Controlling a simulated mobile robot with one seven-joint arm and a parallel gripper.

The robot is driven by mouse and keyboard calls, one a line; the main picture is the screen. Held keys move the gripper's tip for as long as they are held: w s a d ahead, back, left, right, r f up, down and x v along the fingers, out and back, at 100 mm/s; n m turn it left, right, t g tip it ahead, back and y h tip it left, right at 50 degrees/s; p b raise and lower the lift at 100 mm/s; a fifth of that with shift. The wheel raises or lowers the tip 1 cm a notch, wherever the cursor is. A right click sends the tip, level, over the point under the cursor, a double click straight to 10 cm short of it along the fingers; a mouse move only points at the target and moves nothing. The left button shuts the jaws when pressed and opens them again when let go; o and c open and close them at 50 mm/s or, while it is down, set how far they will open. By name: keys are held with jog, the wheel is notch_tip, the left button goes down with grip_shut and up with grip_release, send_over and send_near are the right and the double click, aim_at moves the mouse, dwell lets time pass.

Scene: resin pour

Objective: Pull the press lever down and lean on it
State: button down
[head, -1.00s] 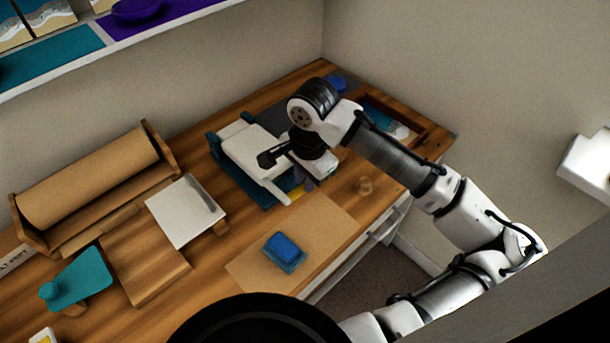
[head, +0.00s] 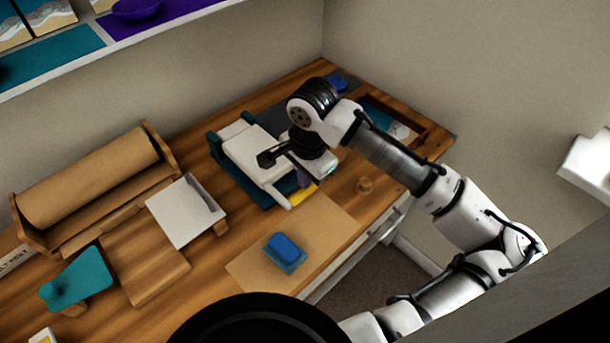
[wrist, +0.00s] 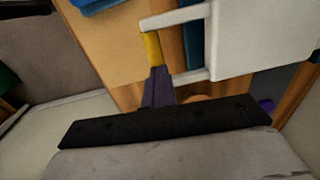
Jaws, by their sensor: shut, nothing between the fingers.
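The press (head: 250,150) has a white top and a teal base, and stands on the wooden bench in the head view. Its lever has two white side arms joined by a yellow bar (head: 303,196). The lever slants forward and low at the press's front. My gripper (head: 304,179) is shut and empty, with its purple fingers at the yellow bar. In the wrist view the fingertips (wrist: 157,76) meet the near end of the yellow bar (wrist: 152,50), seemingly touching it. The white lever arms (wrist: 176,17) run right to the press's white top (wrist: 265,35). My wrist hides part of the press.
A tan board (head: 320,232) with a blue block (head: 284,247) lies in front of the press. A small wooden knob (head: 364,185) stands to the right. A white plate (head: 182,215) and a brown paper roll (head: 90,175) are to the left. A wall stands behind.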

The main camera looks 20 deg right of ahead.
jog(key=c, duration=1.3)
grip_release()
notch_tip(320, 180, up, 14)
jog(key=s+b, duration=0.1)
jog(key=shift+d, duration=0.2)
jog(key=shift+f, duration=0.1)
jog(key=shift+f, duration=0.35)
jog(key=c, duration=0.3)
jog(key=shift+g, duration=0.5)
jog(key=f, duration=0.2)
jog(key=f+b, duration=0.1)
jog(key=f, duration=0.1)
jog(key=a+f, duration=0.1)
jog(key=f, duration=0.1)
jog(key=shift+w+b, duration=0.35)
grip_shut()
notch_tip(320, 180, down, 5)
jog(key=b, duration=0.5)
jog(key=shift+f, duration=0.95)
